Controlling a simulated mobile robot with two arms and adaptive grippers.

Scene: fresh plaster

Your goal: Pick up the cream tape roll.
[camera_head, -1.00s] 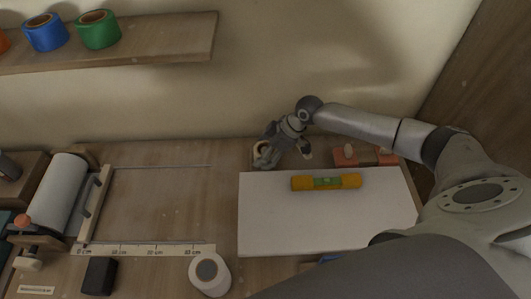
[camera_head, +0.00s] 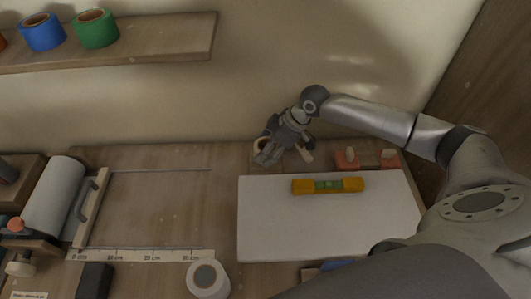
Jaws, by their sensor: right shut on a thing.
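The gripper hides much of the roll. The roll seems slightly above the bench, but its gap to the bench cannot be told clearly. My left gripper is not in view.
A white board (camera_head: 330,229) with a yellow level (camera_head: 327,186) lies in front of the gripper. Orange blocks (camera_head: 347,160) stand to the right. A white roll (camera_head: 208,280) stands at the front. A shelf (camera_head: 160,48) with blue and green tape hangs upper left.

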